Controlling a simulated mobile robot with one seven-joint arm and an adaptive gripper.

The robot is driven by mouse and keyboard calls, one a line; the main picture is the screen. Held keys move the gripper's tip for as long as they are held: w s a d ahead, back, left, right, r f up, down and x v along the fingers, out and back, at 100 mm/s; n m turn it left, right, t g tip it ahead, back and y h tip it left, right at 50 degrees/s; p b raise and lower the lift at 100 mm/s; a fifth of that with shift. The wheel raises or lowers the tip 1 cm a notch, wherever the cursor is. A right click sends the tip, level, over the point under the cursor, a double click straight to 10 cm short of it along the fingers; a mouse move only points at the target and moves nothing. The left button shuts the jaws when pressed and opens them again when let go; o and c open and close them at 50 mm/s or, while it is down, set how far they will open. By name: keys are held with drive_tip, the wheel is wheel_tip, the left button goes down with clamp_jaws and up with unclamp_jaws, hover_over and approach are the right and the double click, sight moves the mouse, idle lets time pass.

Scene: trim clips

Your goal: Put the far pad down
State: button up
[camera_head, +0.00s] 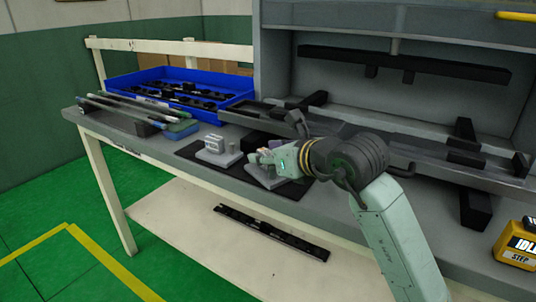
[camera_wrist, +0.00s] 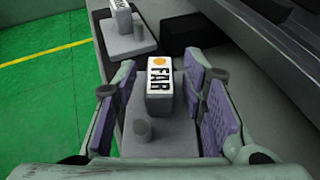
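The far pad (camera_wrist: 160,125) is a grey plate with a small round peg and an upright block with a white face, an orange dot and the word FAR. In the wrist view it fills the space between the purple finger pads of my gripper (camera_wrist: 162,90), which are at the plate's sides; gaps show beside the block. In the head view my gripper (camera_head: 268,160) is over the right part of a dark mat (camera_head: 200,160), with the far pad (camera_head: 262,179) tilted beneath it. Whether the pad touches the mat is unclear.
A similar labelled grey pad (camera_head: 217,151) sits on the mat to the left, also in the wrist view (camera_wrist: 126,38). A blue bin (camera_head: 180,88) of dark parts and several rods (camera_head: 125,112) are further left. A long dark fixture (camera_head: 400,150) runs behind on the right.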

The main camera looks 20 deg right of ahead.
drive_tip(key=shift+r, duration=0.2)
drive_tip(key=b+v, duration=0.2)
drive_tip(key=v, duration=1)
drive_tip(key=shift+r, duration=0.1)
